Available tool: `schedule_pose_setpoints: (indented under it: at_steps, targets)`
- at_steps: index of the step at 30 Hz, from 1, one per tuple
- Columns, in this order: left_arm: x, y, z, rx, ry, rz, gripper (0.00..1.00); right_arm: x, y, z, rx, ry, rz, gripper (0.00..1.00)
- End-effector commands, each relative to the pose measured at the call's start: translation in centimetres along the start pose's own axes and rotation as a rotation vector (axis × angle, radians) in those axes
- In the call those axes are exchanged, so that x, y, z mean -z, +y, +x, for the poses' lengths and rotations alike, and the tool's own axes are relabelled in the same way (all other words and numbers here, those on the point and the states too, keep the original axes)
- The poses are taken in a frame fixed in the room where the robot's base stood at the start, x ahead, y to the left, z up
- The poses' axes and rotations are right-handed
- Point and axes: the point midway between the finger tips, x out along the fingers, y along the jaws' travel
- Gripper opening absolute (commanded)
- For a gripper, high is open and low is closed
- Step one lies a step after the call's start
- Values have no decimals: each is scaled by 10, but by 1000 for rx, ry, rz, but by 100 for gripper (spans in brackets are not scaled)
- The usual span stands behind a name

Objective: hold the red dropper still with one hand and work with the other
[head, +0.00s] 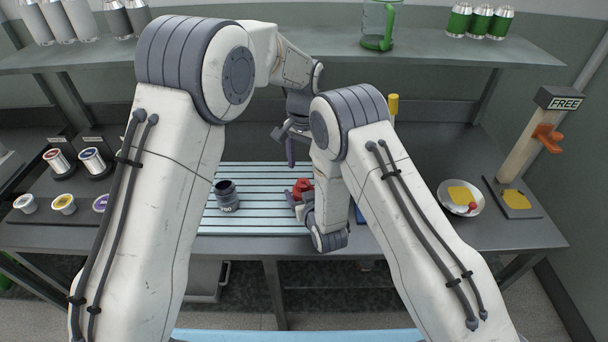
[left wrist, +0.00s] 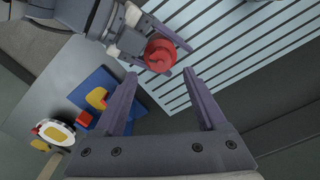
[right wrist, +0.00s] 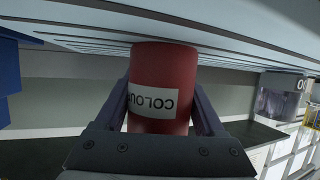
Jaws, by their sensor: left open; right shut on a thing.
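The red dropper (head: 302,186) is in my right gripper (head: 298,197), above the right part of the pale slatted board (head: 262,174). In the right wrist view the dropper (right wrist: 162,75) is a red cylinder with a white label reading "COLOU", upside down, between both fingers. The left wrist view shows its round red top (left wrist: 160,54) between the right gripper's fingers. My left gripper (head: 290,142) is open and empty, behind and above the dropper; its spread fingers (left wrist: 158,84) show in the left wrist view with the dropper beyond them.
A dark jar (head: 227,198) stands on the board to the left. A pale dish (head: 461,211) with yellow and red pieces and a post marked "FREE" (head: 562,103) are at right. Cans and small cups (head: 64,204) stand at left. A shelf (head: 300,57) runs overhead.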

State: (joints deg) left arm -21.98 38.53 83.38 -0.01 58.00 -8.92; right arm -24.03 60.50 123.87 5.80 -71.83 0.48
Motion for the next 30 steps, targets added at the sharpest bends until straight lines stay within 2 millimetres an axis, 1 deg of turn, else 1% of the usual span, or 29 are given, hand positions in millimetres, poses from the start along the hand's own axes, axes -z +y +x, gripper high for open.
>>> schedule_pose_setpoints:
  at_steps: [1,3,6,10,15,25,26,27,28,30]
  targets:
    - [1,0,-13,1,5,0,74,0,0,0,0,1,0,8]
    - [1,0,-28,1,6,0,74,0,0,0,0,1,0,8]
    - [1,0,-45,0,4,1,74,0,0,0,0,1,0,8]
    - [1,0,-61,0,2,1,74,0,0,0,0,1,0,8]
    - [0,1,-69,0,0,1,74,0,0,0,0,1,0,8]
    - [0,1,-70,0,0,1,74,0,0,0,0,1,0,8]
    - [0,1,-70,0,0,1,74,0,0,0,0,1,0,79]
    - [0,1,-70,0,0,1,74,0,0,0,0,1,0,94]
    - [0,0,-70,0,0,1,74,0,0,0,0,1,0,100]
    - [0,0,-70,0,0,1,74,0,0,0,0,1,0,100]
